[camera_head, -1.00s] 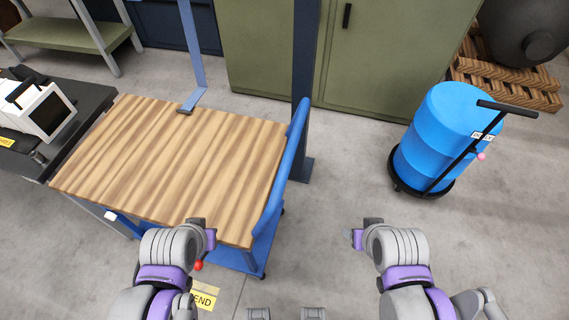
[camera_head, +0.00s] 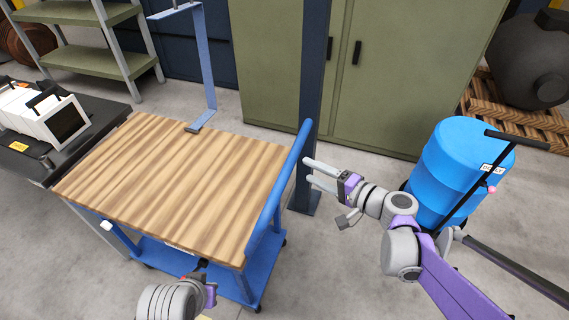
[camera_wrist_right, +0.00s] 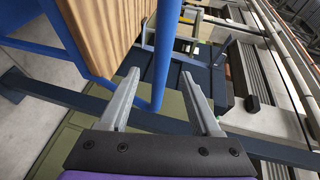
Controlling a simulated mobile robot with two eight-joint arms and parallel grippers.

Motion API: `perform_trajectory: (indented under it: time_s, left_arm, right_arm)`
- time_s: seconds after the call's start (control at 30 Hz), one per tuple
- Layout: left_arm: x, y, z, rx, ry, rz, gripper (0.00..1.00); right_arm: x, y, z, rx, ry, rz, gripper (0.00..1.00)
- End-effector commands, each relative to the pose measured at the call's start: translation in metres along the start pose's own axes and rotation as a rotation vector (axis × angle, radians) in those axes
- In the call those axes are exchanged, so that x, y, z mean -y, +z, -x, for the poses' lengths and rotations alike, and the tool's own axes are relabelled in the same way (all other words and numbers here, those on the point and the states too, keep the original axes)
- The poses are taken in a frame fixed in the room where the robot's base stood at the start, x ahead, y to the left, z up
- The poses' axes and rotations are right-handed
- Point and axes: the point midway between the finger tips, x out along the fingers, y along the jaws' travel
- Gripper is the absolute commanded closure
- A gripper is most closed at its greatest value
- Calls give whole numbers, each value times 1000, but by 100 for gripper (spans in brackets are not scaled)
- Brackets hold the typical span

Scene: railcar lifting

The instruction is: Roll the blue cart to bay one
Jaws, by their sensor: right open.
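The blue cart has a striped wooden top (camera_head: 165,180), a blue lower deck and a raised blue handle (camera_head: 278,190) on its right side. My right gripper (camera_head: 309,172) is open and empty just right of the handle, pointing left at it. In the right wrist view, the blue handle bar (camera_wrist_right: 166,50) appears between the spread fingers (camera_wrist_right: 160,76); whether it is within their reach I cannot tell. My left gripper (camera_head: 203,266) is low at the cart's near edge, its fingers mostly hidden. No bay one marking shows.
A dark bench (camera_head: 88,115) with white devices stands close left of the cart. A dark blue post (camera_head: 313,90) and green cabinet (camera_head: 415,70) stand behind. A blue barrel (camera_head: 455,165) on a dolly stands right.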

Motion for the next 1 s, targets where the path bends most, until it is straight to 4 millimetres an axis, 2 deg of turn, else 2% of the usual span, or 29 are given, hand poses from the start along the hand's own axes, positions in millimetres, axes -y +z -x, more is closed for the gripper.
perform_trajectory:
  time_s: [0.17,0.4,0.6,0.8,1.0]
  left_arm:
    - [0,0,0,0,0,0,100]
    - [0,0,0,0,0,0,100]
    - [0,0,0,0,0,0,100]
    - [0,0,1,0,0,0,100]
    - [0,0,1,0,0,0,100]
  right_arm:
    - [2,-1,-18,2,-11,-6,36]
    - [2,0,-64,3,-10,-6,36]
    - [2,-1,-94,1,-8,-6,36]
    - [2,-1,-107,-1,-8,-5,36]
    - [2,-1,-108,-2,-8,-5,36]
